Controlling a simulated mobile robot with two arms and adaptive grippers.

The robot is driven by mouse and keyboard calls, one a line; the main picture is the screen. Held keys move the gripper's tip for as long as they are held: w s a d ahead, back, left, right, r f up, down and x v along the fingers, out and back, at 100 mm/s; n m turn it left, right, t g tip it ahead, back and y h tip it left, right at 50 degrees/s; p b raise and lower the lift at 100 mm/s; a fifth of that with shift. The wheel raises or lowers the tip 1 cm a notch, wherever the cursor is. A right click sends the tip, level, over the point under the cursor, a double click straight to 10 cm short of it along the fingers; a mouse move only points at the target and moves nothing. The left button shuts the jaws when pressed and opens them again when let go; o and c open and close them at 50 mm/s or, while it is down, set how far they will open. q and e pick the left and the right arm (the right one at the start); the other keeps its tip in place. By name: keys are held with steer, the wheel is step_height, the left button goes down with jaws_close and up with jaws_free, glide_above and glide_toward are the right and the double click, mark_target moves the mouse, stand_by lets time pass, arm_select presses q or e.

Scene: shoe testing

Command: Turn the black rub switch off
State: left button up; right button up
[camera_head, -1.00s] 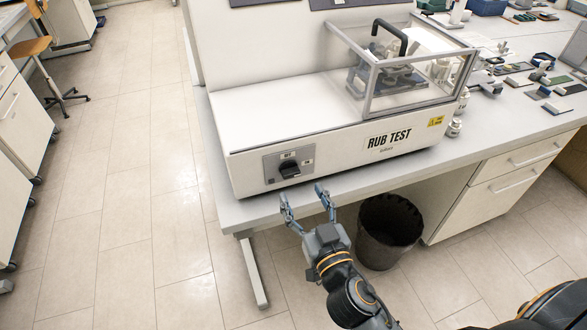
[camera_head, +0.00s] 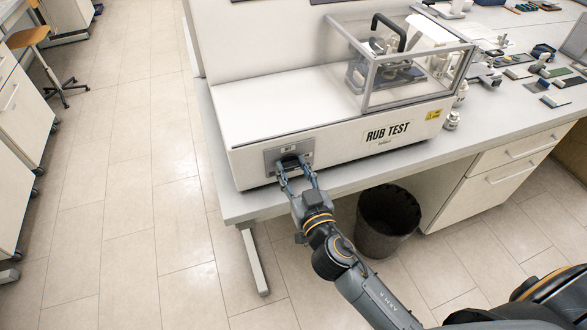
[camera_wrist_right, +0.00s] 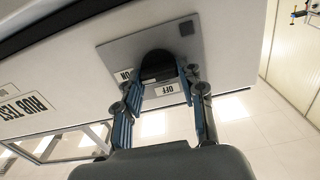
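The black rub switch (camera_head: 290,163) is a dark knob on a grey plate at the left end of the white RUB TEST machine's front. In the right wrist view the knob (camera_wrist_right: 158,66) shows near the upside-down ON and OFF labels. My right gripper (camera_head: 292,168) is at the plate, one finger on each side of the knob. In the wrist view its blue-padded fingers (camera_wrist_right: 162,76) close in on the knob's two sides and appear to touch it. Fingers partly hide the knob in the head view, so its exact angle is unclear. My left gripper is not in view.
The RUB TEST machine (camera_head: 335,143) stands on a grey bench (camera_head: 225,197) and carries a clear cover (camera_head: 415,75). A dark bin (camera_head: 387,220) stands on the floor under the bench, right of my arm. Small tools lie at the bench's right.

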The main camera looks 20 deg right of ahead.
steer(key=shift+n, duration=0.4)
steer(key=shift+c, duration=0.4)
steer(key=n, duration=0.3)
steer(key=shift+n, duration=0.3)
steer(key=n, duration=0.4)
steer(key=shift+a+n, duration=0.1)
steer(key=shift+n, duration=0.2)
steer(key=n, duration=0.4)
steer(key=shift+n, duration=0.3)
steer(key=n+p, duration=0.1)
steer(key=n, duration=0.3)
steer(key=shift+a+f, duration=0.1)
steer(key=shift+f, duration=0.05)
steer(key=shift+n, duration=0.3)
steer(key=o, duration=1.2)
steer(key=shift+c, duration=0.2)
